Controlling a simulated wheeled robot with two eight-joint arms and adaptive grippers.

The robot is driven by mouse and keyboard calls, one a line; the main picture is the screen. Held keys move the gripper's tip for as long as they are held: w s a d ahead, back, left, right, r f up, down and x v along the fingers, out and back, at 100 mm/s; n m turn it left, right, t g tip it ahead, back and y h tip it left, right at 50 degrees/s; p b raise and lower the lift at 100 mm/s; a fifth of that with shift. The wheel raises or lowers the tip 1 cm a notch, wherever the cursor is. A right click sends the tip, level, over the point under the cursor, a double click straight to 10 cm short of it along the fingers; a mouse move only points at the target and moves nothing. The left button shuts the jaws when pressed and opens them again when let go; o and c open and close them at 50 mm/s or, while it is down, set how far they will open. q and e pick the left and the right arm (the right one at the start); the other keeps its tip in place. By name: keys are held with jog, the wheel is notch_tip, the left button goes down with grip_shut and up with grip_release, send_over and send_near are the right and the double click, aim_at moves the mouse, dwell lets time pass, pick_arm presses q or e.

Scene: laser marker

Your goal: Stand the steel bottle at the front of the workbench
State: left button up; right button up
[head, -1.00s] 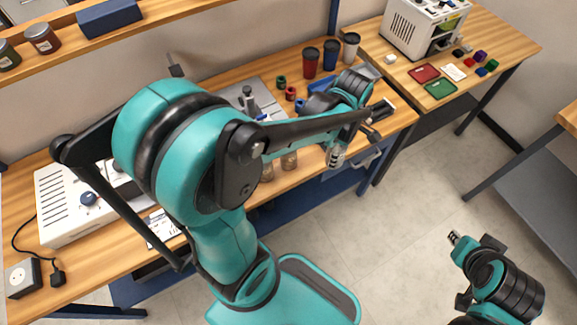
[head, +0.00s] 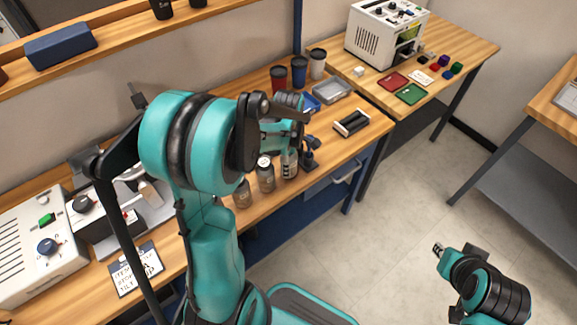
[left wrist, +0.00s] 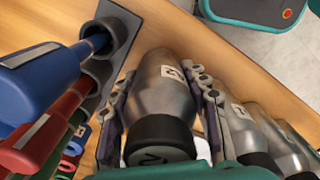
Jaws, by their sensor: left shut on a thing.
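The steel bottle (head: 289,166) is a grey metal bottle near the front edge of the workbench (head: 222,222). In the left wrist view the bottle (left wrist: 168,88) has a black cap and a small white label, and sits between both fingers. My left gripper (left wrist: 163,98) is shut on it; it shows small and partly hidden in the head view (head: 290,149). The bottle looks about upright; I cannot tell if its base touches the wood. My right gripper (head: 438,248) is over the floor, away from the bench, too small to read.
Similar bottles (head: 265,176) stand to the left along the front edge. A dark rack (left wrist: 119,28) with blue and red-handled tools is close beside the held bottle. Cups (head: 299,68) and a grey tray (head: 333,90) are behind. The bench's front right, before the black holder (head: 351,122), is clear.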

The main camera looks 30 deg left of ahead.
pick_arm(q)
jog(key=shift+f, duration=0.15)
jog(key=o, duration=1.2)
jog(key=shift+o, duration=0.2)
